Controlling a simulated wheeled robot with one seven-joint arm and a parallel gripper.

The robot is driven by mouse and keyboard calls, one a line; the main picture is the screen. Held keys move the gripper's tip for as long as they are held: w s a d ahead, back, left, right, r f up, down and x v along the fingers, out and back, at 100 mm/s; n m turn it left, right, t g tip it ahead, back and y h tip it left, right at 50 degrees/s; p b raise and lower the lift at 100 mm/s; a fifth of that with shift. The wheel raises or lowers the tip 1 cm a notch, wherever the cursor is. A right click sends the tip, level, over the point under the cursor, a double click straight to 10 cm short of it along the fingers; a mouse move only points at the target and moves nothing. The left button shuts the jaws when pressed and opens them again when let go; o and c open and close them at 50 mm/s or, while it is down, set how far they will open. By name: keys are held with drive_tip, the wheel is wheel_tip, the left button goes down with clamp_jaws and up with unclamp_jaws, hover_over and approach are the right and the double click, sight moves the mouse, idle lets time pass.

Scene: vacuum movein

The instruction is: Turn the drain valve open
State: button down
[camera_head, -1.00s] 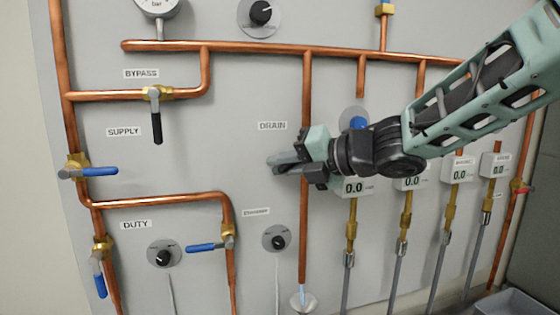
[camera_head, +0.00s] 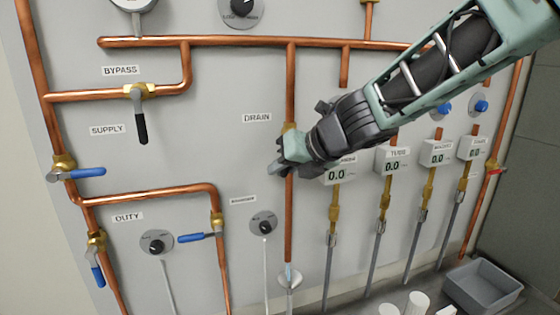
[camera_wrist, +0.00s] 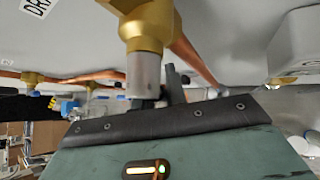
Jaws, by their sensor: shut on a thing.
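The drain valve's brass body (camera_head: 289,128) sits on the vertical copper pipe beside the DRAIN label (camera_head: 257,117). My gripper (camera_head: 283,166) is just below that body, in front of the pipe, shut on the drain valve's handle, which it mostly hides. In the wrist view, the brass valve body (camera_wrist: 149,27) is at the top centre, with a grey metal piece (camera_wrist: 143,74) below it, close to the fingers. The handle's exact angle cannot be told. Below, the drain pipe ends in a pale bluish section above a funnel (camera_head: 290,279).
The bypass valve's dark handle (camera_head: 141,127) hangs at the left. The blue supply handle (camera_head: 89,172) points right. Meter boxes (camera_head: 391,160) line the panel under my arm. A grey bin (camera_head: 483,286) stands at the lower right.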

idle(0.4)
drive_tip(key=c, duration=1.4)
unclamp_jaws()
drive_tip(key=shift+c, duration=0.2)
